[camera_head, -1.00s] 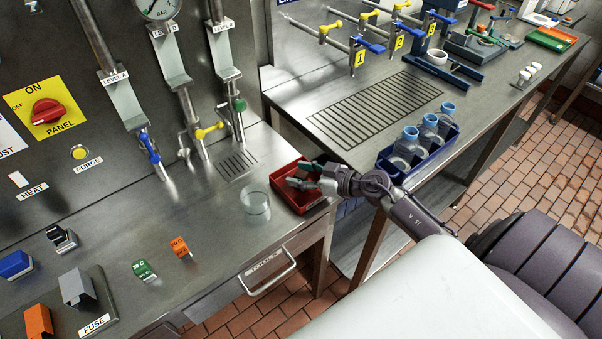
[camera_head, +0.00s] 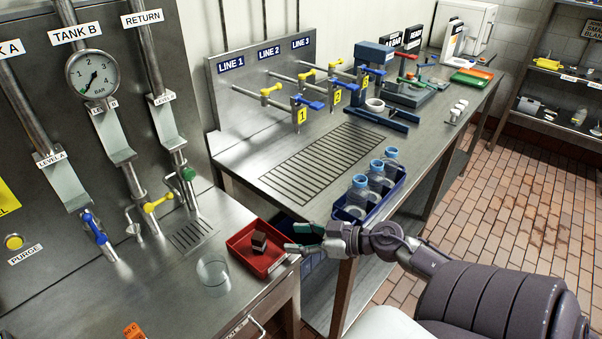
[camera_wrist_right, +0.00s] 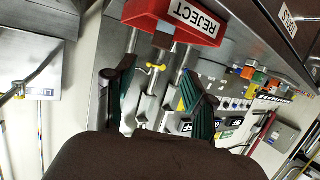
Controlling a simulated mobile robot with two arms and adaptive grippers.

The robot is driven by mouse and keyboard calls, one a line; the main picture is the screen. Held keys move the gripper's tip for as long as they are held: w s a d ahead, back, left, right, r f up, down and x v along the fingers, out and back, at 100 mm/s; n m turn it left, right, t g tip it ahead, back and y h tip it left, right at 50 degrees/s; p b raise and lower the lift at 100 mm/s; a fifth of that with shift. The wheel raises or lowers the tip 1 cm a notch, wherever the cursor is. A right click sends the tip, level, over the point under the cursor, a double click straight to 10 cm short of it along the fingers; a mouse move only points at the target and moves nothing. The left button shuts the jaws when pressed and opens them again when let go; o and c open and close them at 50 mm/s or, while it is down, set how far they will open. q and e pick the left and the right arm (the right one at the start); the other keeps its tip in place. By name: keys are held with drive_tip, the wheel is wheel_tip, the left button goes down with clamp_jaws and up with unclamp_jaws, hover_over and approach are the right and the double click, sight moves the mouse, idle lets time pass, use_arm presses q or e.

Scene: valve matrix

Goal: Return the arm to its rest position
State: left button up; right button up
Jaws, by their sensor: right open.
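My right gripper (camera_head: 296,239) is at the right edge of the red tray, open, with nothing between its fingers. In the right wrist view its two dark green fingers (camera_wrist_right: 160,92) are spread apart. My right arm reaches in from the lower right of the head view. The tray also shows in the right wrist view (camera_wrist_right: 150,8), with a label reading REJECT. My left gripper is in neither view.
A clear glass beaker (camera_head: 214,276) stands left of the tray on the steel counter. A blue crate (camera_head: 376,212) with blue-capped bottles sits on the bench to the right, close to my forearm. Valve pipes rise behind the counter. The tiled floor at right is clear.

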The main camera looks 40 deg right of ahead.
drive_tip(key=shift+s+d+r, duration=0.15)
drive_tip(key=shift+s, duration=0.1)
idle(0.4)
